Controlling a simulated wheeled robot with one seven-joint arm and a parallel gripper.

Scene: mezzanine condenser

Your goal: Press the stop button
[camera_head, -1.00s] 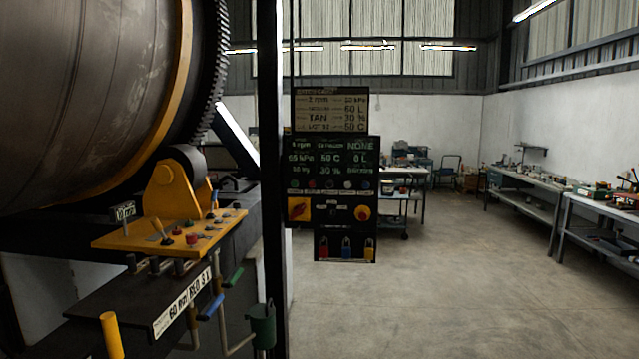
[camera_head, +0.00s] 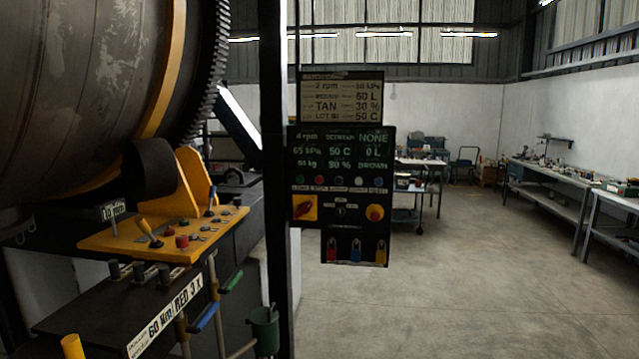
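A dark control panel (camera_head: 342,160) hangs on the black post, with readouts in its upper half. Below them is a row of small buttons, including a green one (camera_head: 300,180) and a red one (camera_head: 319,180); their labels are too small to read. I cannot tell by label which is the stop button. My gripper is not in view.
A black post (camera_head: 273,170) stands left of the panel. Workbenches (camera_head: 560,185) line the right wall. The concrete floor (camera_head: 440,290) is clear at centre right.

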